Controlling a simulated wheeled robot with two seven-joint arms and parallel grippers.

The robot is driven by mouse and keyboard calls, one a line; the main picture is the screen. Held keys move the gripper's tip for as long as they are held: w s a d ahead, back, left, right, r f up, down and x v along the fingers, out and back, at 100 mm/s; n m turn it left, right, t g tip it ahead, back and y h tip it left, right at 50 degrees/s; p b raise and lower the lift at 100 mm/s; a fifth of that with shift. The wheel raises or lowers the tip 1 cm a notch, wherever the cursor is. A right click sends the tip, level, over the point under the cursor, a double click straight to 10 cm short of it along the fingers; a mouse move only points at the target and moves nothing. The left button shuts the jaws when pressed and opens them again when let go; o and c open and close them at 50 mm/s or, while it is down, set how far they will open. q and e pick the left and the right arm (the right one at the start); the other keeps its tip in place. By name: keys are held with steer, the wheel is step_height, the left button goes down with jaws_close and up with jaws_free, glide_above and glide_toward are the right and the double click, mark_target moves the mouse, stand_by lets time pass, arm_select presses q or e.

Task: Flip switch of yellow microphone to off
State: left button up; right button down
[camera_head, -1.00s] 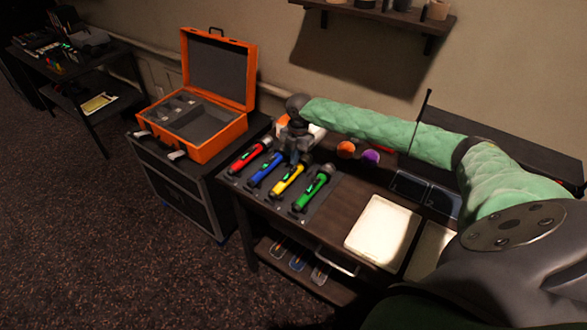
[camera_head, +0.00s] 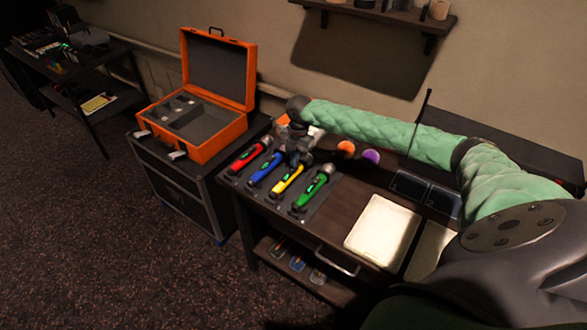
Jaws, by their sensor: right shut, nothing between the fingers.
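The yellow microphone (camera_head: 284,184) lies in a dark grey holder mat on the desk, third from the left in a row with red (camera_head: 248,158), blue (camera_head: 264,171) and green (camera_head: 312,190) microphones. A small green mark shows on its body; its switch position is too small to tell. My right gripper (camera_head: 296,159) is shut and empty at the head end of the yellow microphone, partly hiding it. I cannot tell whether it touches. My left gripper is not in view.
An open orange case (camera_head: 215,137) stands on a dark cabinet to the left. Orange and purple balls (camera_head: 371,156) lie behind the microphones. The dark desktop between tray and microphones is clear.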

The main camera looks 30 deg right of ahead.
steer(key=shift+f, duration=0.4)
steer(key=shift+r, duration=0.1)
stand_by(0.3)
steer(key=shift+r+p, duration=2.8)
steer(key=shift+r, duration=0.6)
steer(key=shift+a, duration=0.1)
